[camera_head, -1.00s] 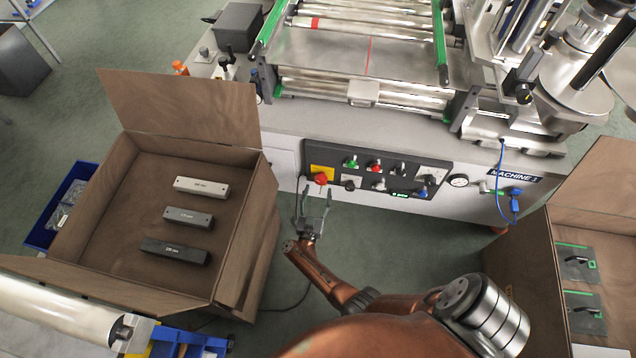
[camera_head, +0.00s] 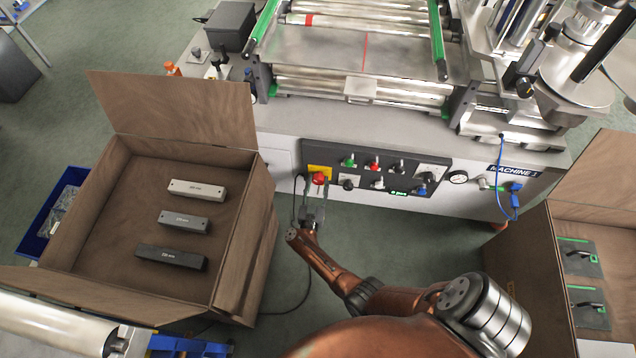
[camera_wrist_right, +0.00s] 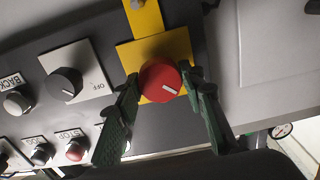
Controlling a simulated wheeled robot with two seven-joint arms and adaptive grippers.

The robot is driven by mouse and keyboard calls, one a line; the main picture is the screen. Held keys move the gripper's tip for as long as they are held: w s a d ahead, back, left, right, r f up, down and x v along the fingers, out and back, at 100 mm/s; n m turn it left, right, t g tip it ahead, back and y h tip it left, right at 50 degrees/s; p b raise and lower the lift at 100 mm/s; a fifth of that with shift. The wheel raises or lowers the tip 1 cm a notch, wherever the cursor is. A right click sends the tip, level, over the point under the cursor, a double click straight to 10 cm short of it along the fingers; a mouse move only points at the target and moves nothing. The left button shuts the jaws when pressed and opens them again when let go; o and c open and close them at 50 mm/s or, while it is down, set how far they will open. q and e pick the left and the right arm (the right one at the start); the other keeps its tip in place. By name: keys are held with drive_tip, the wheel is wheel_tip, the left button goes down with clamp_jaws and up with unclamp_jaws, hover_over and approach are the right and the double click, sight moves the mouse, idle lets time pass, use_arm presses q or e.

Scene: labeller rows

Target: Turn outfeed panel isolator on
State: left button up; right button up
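The isolator is a red rotary knob (camera_head: 318,178) on a yellow plate (camera_head: 319,169), at the left end of the dark control panel (camera_head: 345,157) on the machine front. In the right wrist view the knob (camera_wrist_right: 160,82) has a white mark pointing to the lower right. My right gripper (camera_head: 314,192) is at the knob. In the wrist view its two green fingers (camera_wrist_right: 160,85) stand apart, one on each side of the knob, with tips close to its sides. I cannot tell if they touch it. My left gripper is out of view.
Neighbouring controls include a black knob (camera_wrist_right: 64,84) on a white plate and a red push button (camera_wrist_right: 75,151). An open brown box (camera_head: 238,255) with three bars stands left; another (camera_head: 541,285) stands right. A cable (camera_head: 298,300) lies on the floor.

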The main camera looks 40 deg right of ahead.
drive_tip(key=c, duration=0.5)
drive_tip(key=shift+d, duration=0.15)
drive_tip(key=shift+c, duration=0.4)
